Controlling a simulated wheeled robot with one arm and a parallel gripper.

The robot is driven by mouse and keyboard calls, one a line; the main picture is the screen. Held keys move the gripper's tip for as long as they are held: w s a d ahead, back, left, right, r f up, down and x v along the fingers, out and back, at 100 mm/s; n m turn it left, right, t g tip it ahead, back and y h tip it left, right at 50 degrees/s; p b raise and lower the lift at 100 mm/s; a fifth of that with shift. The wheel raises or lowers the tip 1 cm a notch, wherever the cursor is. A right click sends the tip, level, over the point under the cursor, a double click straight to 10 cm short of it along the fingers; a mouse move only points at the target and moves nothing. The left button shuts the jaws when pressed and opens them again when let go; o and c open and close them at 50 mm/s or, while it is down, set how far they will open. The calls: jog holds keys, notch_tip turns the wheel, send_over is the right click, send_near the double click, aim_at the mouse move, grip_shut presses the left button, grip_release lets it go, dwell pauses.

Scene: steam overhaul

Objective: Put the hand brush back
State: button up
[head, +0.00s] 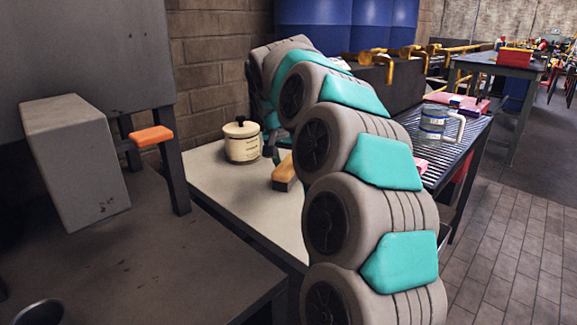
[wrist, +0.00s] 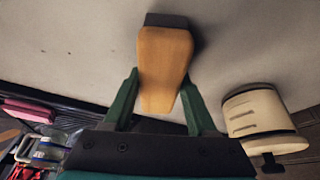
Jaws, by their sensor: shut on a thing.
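The hand brush (head: 285,172) has a tan wooden body and a dark end. In the head view it is at the pale tabletop (head: 222,180), just right of the cream pot. In the wrist view the brush (wrist: 162,65) is between the two green fingers of my gripper (wrist: 160,95), which is shut on it. Its dark end (wrist: 166,20) points away from my gripper, close to the pale surface. Whether it touches the surface I cannot tell. My arm hides part of the tabletop in the head view.
A cream lidded pot (head: 242,141) stands close beside the brush, also in the wrist view (wrist: 258,118). A slatted bench on the right holds a clear jug (head: 436,124). A grey machine with an orange handle (head: 151,136) is at left. Blue barrels (head: 345,25) stand behind.

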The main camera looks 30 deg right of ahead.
jog(key=shift+f, duration=0.1)
jog(key=shift+f, duration=0.1)
jog(key=o, duration=1.3)
jog(key=shift+r, duration=0.45)
jog(key=v, duration=1)
jog(key=shift+s+a+r+b, duration=0.1)
jog(key=shift+r+b, duration=0.2)
jog(key=shift+r, duration=0.1)
jog(key=shift+s+a+r, duration=0.1)
jog(key=shift+a+r, duration=0.05)
jog(key=shift+r, duration=0.15)
jog(key=shift+s, duration=0.1)
